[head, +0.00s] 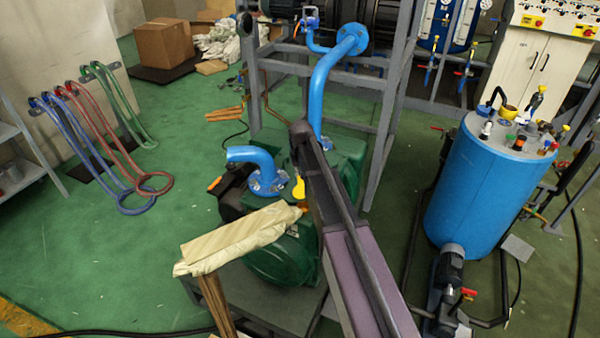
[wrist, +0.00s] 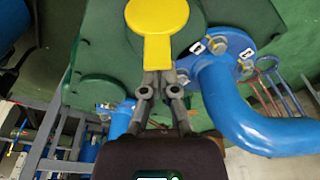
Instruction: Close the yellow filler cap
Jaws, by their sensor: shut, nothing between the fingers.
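The yellow filler cap (wrist: 157,16) shows in the wrist view as a round yellow disc with a narrower tab running down towards my gripper. It lies over the green pump body (wrist: 108,42). In the head view the cap (head: 298,187) is a small yellow shape on the green pump (head: 283,255), beside the blue elbow pipe. My gripper (wrist: 158,78) is shut and empty, its fingertips at the lower end of the yellow tab. I cannot tell whether they touch it. In the head view my arm hides the gripper.
A blue flanged elbow pipe (wrist: 250,112) curves close on the right in the wrist view; it also shows in the head view (head: 256,160). A tall blue pipe (head: 320,85) rises behind the pump. A cloth-wrapped board (head: 235,240) stands in front.

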